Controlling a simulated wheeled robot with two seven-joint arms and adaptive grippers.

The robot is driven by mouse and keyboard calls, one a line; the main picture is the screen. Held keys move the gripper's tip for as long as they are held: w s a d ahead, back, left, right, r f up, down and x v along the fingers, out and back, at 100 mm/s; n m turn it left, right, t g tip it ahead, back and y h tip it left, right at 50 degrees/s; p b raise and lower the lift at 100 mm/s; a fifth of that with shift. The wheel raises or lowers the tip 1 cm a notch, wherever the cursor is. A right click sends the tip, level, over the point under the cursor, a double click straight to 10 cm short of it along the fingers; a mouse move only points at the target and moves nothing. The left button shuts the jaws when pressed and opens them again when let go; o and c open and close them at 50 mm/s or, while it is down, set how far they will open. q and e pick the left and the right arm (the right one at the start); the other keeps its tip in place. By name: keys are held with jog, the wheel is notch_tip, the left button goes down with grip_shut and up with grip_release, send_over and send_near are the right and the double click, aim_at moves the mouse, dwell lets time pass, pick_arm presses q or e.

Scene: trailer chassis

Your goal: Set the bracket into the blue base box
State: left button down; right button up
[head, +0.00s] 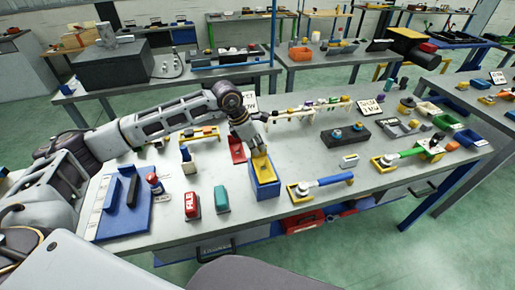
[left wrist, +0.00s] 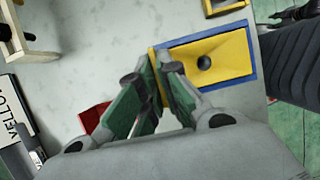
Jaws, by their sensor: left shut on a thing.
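The yellow bracket (head: 263,167) is at the blue base box (head: 265,189) in the middle of the table. In the left wrist view the bracket (left wrist: 225,58) shows a dark round spot, with the box's blue rim (left wrist: 253,48) along its top and right sides. My left gripper (head: 257,150) comes down from above at the bracket's far end. In the left wrist view its fingers (left wrist: 162,68) are shut on the bracket's left edge. The fingers hide part of that edge, and I cannot tell whether the bracket is fully seated. My right gripper is not in view.
A red bin (head: 237,150) stands just behind the box. Red (head: 192,205) and teal (head: 221,199) blocks stand to its left, near a blue fixture (head: 125,205).

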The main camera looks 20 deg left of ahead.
pick_arm(q)
jog(key=shift+f, duration=0.5)
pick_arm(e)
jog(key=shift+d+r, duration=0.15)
pick_arm(q)
jog(key=shift+f, duration=0.15)
jog(key=c, duration=1.6)
grip_release()
jog(key=shift+c, duration=0.2)
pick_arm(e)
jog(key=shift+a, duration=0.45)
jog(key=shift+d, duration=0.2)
